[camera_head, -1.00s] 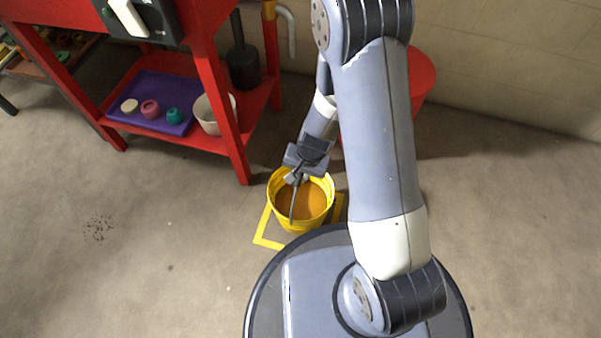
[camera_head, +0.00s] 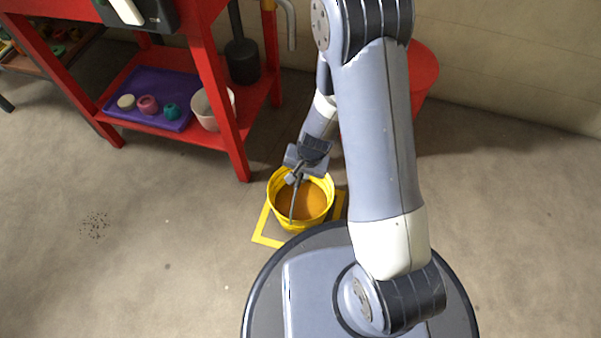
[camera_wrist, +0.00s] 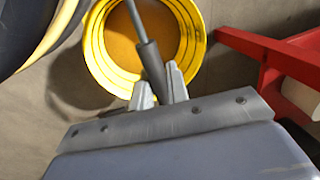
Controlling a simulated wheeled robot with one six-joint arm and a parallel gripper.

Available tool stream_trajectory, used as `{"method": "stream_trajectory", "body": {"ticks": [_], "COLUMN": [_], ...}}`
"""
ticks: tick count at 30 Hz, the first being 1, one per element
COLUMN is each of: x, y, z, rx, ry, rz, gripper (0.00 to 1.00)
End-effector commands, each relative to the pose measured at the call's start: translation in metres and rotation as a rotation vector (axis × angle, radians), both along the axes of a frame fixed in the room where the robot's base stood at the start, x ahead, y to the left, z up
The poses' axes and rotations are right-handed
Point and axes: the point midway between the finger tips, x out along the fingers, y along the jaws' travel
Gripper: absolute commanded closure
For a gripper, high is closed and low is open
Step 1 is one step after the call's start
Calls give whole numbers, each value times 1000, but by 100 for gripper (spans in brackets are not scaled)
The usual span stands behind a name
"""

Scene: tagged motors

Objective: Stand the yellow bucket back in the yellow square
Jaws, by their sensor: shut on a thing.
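The yellow bucket (camera_head: 311,214) stands upright with orange-brown contents. In the head view it overlaps the yellow square (camera_head: 264,226) marked on the floor, close to my base. Whether it rests on the floor or hangs just above it, I cannot tell. My gripper (camera_head: 294,178) is over the bucket's far rim, shut on the bucket's handle (camera_head: 293,204), a grey bar across the bucket's mouth. In the wrist view the fingers (camera_wrist: 159,88) close around the handle's dark grip, and the bucket (camera_wrist: 97,55) shows beyond them. The square's right part is partly hidden by the bucket and my arm.
A red workbench (camera_head: 234,150) stands at the left, its leg near the bucket. Its lower shelf holds a purple tray (camera_head: 150,88) with small pots and a white bucket (camera_head: 207,110). A red container (camera_head: 424,75) is behind my arm. The left floor is mostly clear.

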Motion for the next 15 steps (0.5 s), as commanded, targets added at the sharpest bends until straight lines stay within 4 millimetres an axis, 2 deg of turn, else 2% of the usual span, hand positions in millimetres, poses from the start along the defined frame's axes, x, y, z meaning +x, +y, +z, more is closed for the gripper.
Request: {"method": "stream_trajectory", "body": {"ticks": [15], "x": [2], "y": [0], "z": [-6], "rx": [1], "ry": [-5], "rz": [0], "gripper": [100]}}
